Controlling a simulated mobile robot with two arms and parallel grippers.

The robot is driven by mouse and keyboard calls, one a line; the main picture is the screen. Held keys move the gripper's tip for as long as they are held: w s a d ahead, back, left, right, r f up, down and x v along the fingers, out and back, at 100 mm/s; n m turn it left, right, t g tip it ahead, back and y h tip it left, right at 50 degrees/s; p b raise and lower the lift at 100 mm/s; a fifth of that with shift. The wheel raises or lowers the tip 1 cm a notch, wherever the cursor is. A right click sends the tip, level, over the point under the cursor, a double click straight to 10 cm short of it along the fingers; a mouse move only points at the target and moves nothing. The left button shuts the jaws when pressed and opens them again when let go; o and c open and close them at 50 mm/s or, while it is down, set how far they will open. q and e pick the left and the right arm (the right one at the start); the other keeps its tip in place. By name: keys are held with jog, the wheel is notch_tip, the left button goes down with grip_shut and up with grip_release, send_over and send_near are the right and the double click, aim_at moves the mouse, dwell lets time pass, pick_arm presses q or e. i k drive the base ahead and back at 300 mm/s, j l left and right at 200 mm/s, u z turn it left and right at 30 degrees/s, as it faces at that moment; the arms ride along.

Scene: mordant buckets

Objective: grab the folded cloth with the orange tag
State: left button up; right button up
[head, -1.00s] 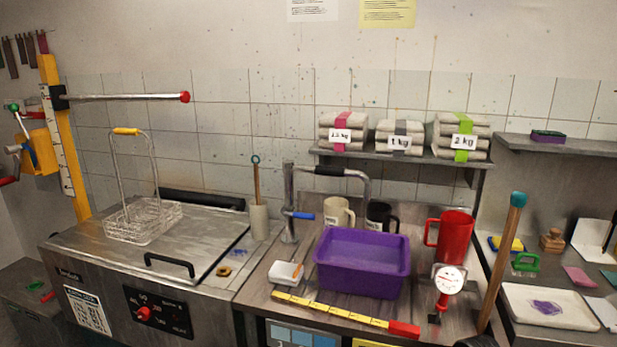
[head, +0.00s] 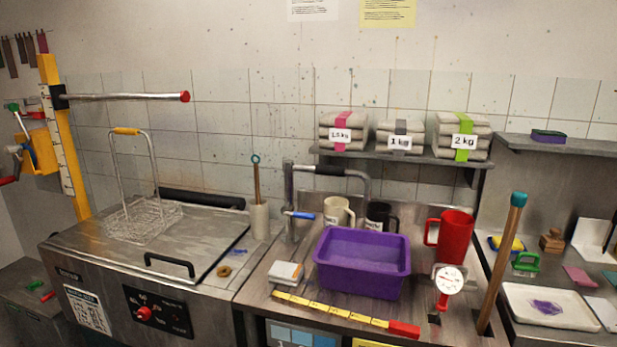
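Three stacks of folded grey-beige cloth lie side by side on the wall shelf. The left stack (head: 329,146) has a pink band and a white 1.5 kg label. The middle stack (head: 385,134) has a grey band and a 1 kg label. The right stack (head: 444,130) has a green band and a 2 kg label. I see no orange tag on any of them. Neither of my grippers is in the head view.
Below the shelf (head: 408,159), a purple basin (head: 360,277), a red jug (head: 457,238), two mugs and a tap crowd the counter. A blue-topped wooden stick (head: 500,265) stands right. A wire basket (head: 142,221) sits on the steel vat lid. Space before the cloths looks clear.

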aim_at(288, 274)
jog(key=i+j+z, duration=0.3)
jog(key=z, duration=0.2)
jog(key=i+j+z, duration=0.2)
jog(key=j+z, duration=0.3)
